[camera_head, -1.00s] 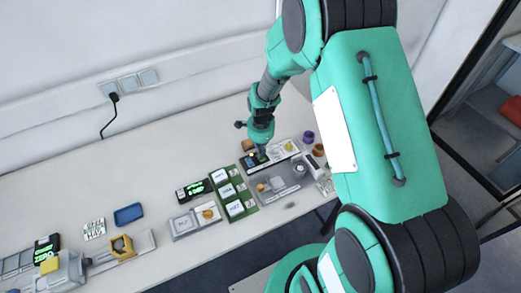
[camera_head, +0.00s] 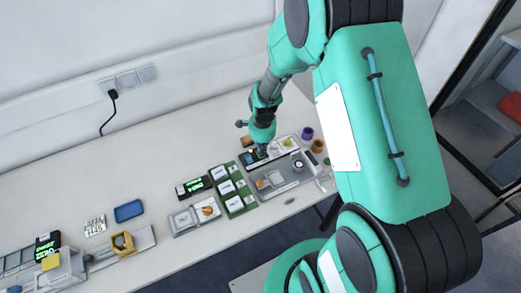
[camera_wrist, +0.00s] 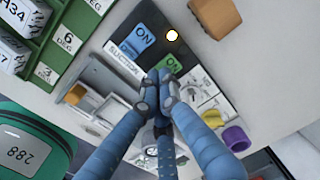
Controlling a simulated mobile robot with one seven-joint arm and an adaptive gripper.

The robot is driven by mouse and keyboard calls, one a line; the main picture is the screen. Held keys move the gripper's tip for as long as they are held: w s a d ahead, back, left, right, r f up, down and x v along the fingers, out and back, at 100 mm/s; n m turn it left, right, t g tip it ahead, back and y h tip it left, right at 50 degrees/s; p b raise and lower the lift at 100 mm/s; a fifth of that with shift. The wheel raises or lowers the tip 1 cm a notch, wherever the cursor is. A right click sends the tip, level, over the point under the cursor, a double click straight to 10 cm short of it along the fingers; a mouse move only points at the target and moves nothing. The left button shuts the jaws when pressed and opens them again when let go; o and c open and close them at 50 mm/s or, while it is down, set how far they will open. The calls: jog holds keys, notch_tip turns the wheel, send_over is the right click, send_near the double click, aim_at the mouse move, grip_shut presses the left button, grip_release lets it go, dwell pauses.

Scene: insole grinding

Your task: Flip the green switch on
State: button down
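The green switch (camera_wrist: 173,64), marked ON, sits on a dark panel (camera_wrist: 188,78) in the wrist view, partly hidden by my fingertips. A blue switch (camera_wrist: 137,40) marked ON is beside it, and a round lamp (camera_wrist: 172,35) glows pale yellow on the panel. My gripper (camera_wrist: 163,78) has its blue fingers shut together, empty, with the tips over or against the near edge of the green switch; contact cannot be told. In the head view, my gripper (camera_head: 262,148) is low over the panel, and the switch is too small to make out.
A green rack (camera_head: 234,191) with labelled boxes stands left of the panel. A grey tray (camera_head: 291,180) lies in front. A purple cup (camera_head: 307,133) and an orange-brown cup (camera_head: 317,145) are at the right.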

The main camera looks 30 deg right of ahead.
jog(key=shift+s, duration=0.15)
jog(key=shift+r+p, duration=0.7)
jog(key=shift+r, duration=0.15)
notch_tip(320, 180, up, 12)
jog(key=p, duration=0.3)
jog(key=shift+s+r, duration=0.15)
jog(key=shift+s, duration=0.05)
jog(key=shift+s+b, duration=0.1)
jog(key=shift+b, duration=0.45)
jog(key=shift+s+r+t+b, duration=0.1)
jog(key=shift+s+t+b, duration=0.1)
jog(key=shift+t+b, duration=0.5)
jog(key=shift+r, duration=0.1)
